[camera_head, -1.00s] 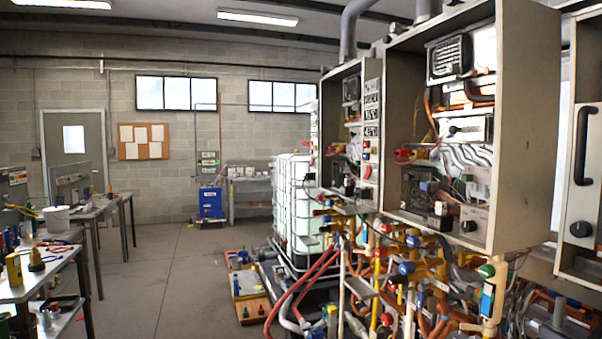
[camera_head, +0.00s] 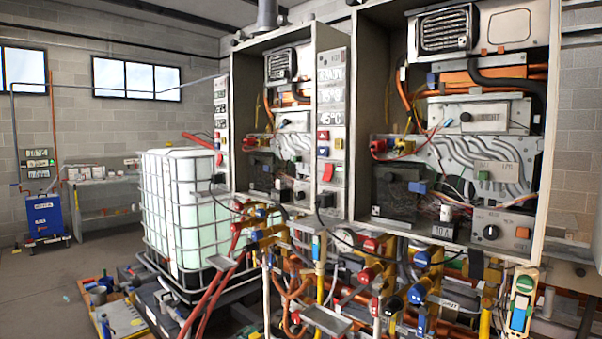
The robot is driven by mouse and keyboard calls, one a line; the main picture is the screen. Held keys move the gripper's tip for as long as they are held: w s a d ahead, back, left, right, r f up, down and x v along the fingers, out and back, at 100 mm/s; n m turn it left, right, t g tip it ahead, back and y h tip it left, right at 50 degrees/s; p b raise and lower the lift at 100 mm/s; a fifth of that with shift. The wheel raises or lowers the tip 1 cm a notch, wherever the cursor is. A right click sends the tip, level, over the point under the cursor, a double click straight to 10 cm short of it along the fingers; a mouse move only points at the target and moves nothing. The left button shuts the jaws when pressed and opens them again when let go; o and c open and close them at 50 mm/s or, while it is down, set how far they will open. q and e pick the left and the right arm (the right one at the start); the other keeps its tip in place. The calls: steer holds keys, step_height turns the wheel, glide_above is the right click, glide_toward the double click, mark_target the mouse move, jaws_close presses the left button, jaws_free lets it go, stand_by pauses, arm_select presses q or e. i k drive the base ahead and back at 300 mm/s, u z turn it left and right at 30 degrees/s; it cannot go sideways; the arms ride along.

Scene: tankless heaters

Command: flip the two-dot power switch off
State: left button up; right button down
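Two open tankless heater cabinets hang side by side, the left heater (camera_head: 240,130) farther off and the right heater (camera_head: 548,225) nearer. A control strip (camera_head: 332,110) with displays and coloured buttons stands between the cabinets. Neither gripper is in view.
Valves and pipes (camera_head: 375,272) crowd the space under the heaters. A caged white tank (camera_head: 185,205) stands to their left, with a low pallet of items (camera_head: 122,318) on the floor. A blue machine (camera_head: 45,217) stands by the back wall. The floor at left is clear.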

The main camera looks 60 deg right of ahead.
mark_target(329, 168)
steer(key=z, duration=0.8)
steer(key=i, duration=0.95)
steer(key=z, duration=1)
